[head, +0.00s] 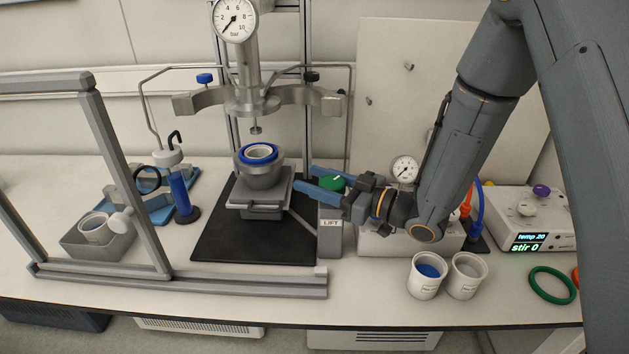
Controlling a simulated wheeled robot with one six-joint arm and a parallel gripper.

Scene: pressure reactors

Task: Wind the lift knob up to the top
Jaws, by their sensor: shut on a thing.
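The lift knob (332,182) is green and sits on top of the grey post marked LIFT (330,232). My gripper (316,178) reaches in from the right, with its blue fingers on either side of the knob, shut on it. The fingers hide part of the knob's sides. To its left, the lift platform (265,190) carries a grey vessel (260,172) with a blue ring and white liner. The vessel stands below the reactor head (252,100), with a clear gap between them.
A pressure gauge (235,20) tops the reactor head. A grey frame (125,180) stands at the front left. Two white cups (426,278) stand at the front right, near a green ring (552,285). A control box (525,218) is at the right.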

